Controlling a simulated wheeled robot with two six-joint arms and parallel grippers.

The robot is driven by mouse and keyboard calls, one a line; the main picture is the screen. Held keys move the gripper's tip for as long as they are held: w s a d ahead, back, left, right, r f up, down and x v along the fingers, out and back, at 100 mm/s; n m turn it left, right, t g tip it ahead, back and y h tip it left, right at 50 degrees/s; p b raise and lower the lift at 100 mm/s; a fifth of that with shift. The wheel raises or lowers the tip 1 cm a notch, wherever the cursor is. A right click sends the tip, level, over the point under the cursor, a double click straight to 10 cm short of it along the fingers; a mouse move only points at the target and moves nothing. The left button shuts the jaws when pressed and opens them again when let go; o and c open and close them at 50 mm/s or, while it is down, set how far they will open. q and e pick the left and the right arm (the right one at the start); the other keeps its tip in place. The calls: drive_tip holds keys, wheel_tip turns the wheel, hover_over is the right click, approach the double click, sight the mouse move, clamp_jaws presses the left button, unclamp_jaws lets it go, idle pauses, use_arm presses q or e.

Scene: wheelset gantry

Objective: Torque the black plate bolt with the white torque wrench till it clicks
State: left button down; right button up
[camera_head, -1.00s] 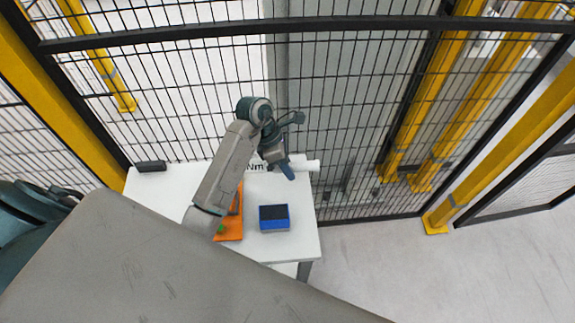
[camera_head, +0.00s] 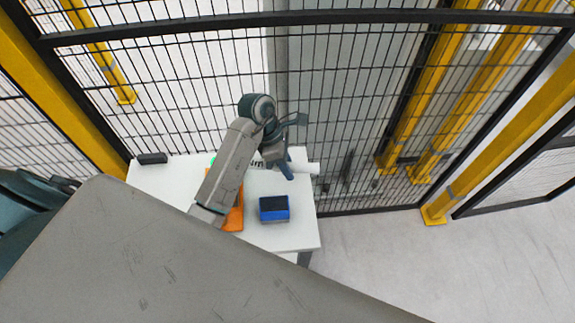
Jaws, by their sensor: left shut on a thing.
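The white torque wrench (camera_head: 306,169), a pale cylinder with dark lettering, shows on both sides of my left gripper near the back edge of the white table. My left gripper (camera_head: 284,167) has its dark blue fingers across the wrench and is shut on it. The wrist and forearm cover part of the wrench's left side. I cannot tell whether the wrench touches the table. I cannot make out the black plate bolt. My right gripper is not in view.
On the white table (camera_head: 298,233) are a blue box with a dark top (camera_head: 274,209), an orange piece (camera_head: 234,216) partly behind my arm, and a small black block (camera_head: 152,158) at the back left. A mesh fence (camera_head: 330,110) stands behind. Open floor (camera_head: 380,260) lies to the right.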

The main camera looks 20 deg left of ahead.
use_arm(q)
drive_tip(key=shift+w+a, duration=0.1)
drive_tip(key=shift+w, duration=0.2)
drive_tip(key=shift+r+p, duration=0.9)
drive_tip(key=shift+r, duration=0.3)
drive_tip(key=shift+r+p, duration=1.2)
drive_tip(key=shift+r, duration=0.15)
